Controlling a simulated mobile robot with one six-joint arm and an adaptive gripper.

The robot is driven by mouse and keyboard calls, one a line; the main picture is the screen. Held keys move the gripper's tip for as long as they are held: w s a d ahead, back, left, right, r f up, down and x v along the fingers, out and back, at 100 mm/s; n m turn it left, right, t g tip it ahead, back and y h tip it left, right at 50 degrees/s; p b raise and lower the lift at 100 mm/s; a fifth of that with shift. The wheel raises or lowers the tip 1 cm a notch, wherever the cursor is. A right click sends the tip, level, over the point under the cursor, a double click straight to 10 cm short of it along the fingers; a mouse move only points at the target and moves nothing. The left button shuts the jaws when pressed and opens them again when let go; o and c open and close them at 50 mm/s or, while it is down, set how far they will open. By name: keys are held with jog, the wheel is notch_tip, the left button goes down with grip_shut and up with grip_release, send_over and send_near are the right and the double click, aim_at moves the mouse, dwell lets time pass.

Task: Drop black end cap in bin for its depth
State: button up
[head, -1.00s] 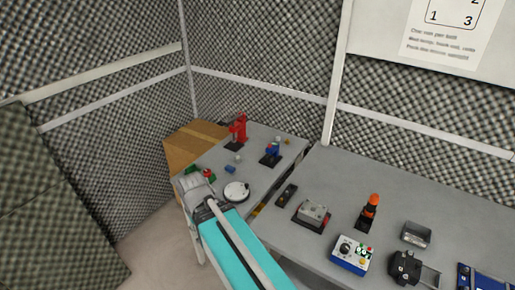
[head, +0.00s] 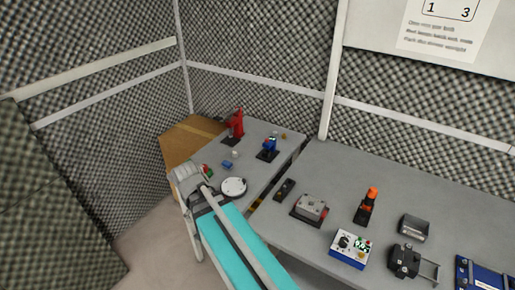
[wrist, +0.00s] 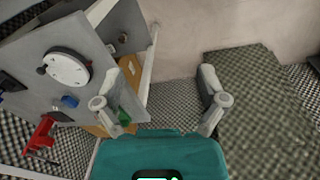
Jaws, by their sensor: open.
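I cannot pick out a black end cap for sure in either view. No bin can be made out with certainty. My gripper (wrist: 168,88) is open in the wrist view, with nothing between its two grey fingers; pale floor and wall foam show beyond them. In the head view my gripper (head: 187,177) is at the left edge of the left table, seen from behind and partly hidden by my arm. A white round disc (head: 233,187) lies on that table just right of it; the disc also shows in the wrist view (wrist: 67,69).
The left grey table holds a red device (head: 235,124), a blue device (head: 269,146) and small loose parts. A cardboard box (head: 182,146) stands behind it. The right table (head: 335,170) bears a grey box (head: 310,207), an orange-topped device (head: 369,199) and an open grey tray (head: 415,226).

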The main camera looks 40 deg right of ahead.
jog(key=w+d+f+n+t+h+b, duration=0.1)
jog(key=w+d+f+n+h+b, duration=0.15)
jog(key=w+d+n, duration=0.45)
jog(key=n+t+h+b, duration=0.2)
jog(key=n+h+b, duration=0.4)
jog(key=n, duration=0.7)
send_near(267, 152)
jog(key=v, duration=0.6)
jog(key=shift+d+r+n+y+b, duration=0.35)
jog(key=shift+d+y, duration=0.1)
jog(key=shift+d, duration=0.25)
jog(key=shift+w+f, duration=0.1)
jog(key=shift+f, duration=0.1)
jog(key=b+x, duration=0.9)
jog(key=x, duration=0.4)
jog(key=shift+d+f+b, duration=0.15)
jog(key=shift+d+b, duration=0.1)
jog(key=shift+b, duration=0.15)
